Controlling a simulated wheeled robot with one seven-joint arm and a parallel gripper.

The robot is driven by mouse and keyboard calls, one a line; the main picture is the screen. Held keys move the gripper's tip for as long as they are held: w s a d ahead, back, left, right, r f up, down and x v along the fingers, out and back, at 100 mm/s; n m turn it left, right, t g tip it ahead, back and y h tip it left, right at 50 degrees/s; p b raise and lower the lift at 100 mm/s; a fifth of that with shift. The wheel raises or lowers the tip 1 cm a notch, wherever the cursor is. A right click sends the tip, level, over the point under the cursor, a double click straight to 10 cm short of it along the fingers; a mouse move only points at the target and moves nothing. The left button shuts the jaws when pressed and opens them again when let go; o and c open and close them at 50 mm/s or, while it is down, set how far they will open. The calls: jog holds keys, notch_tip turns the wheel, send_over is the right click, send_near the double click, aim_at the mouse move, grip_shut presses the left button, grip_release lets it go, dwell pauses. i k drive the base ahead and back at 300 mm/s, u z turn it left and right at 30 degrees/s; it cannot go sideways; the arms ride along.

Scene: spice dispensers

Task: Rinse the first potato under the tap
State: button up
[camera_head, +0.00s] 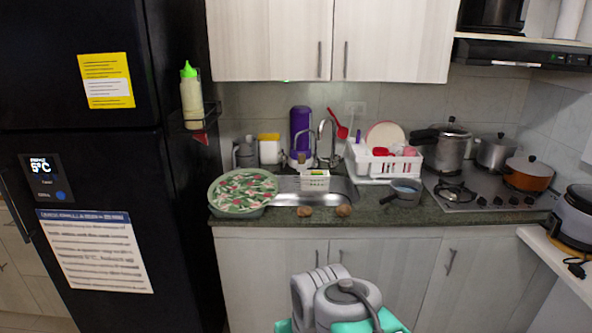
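Two small brown potatoes lie on the counter's front edge before the sink: the left potato (305,211) and the right potato (344,210). Which one counts as the first I cannot tell. The metal sink (340,190) is set into the dark counter behind them. The curved silver tap (331,140) rises at the back of the sink; whether water runs is too small to tell. My folded arm shows at the bottom centre, well in front of the counter and below its top. My gripper's fingers cannot be made out.
A round patterned tub (243,192) stands left of the sink, and a white dish rack (385,165) right of it. A grey saucepan (403,192) sits near the right potato. A black fridge (95,180) stands at left. The floor before the cabinets looks clear.

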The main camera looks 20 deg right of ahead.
aim_at(302, 212)
jog(key=u, duration=0.3)
jog(key=k, duration=0.35)
jog(key=z, duration=1.2)
jog(key=i, duration=1.45)
jog(key=u, duration=0.8)
jog(key=i, duration=0.45)
jog(key=u, duration=0.6)
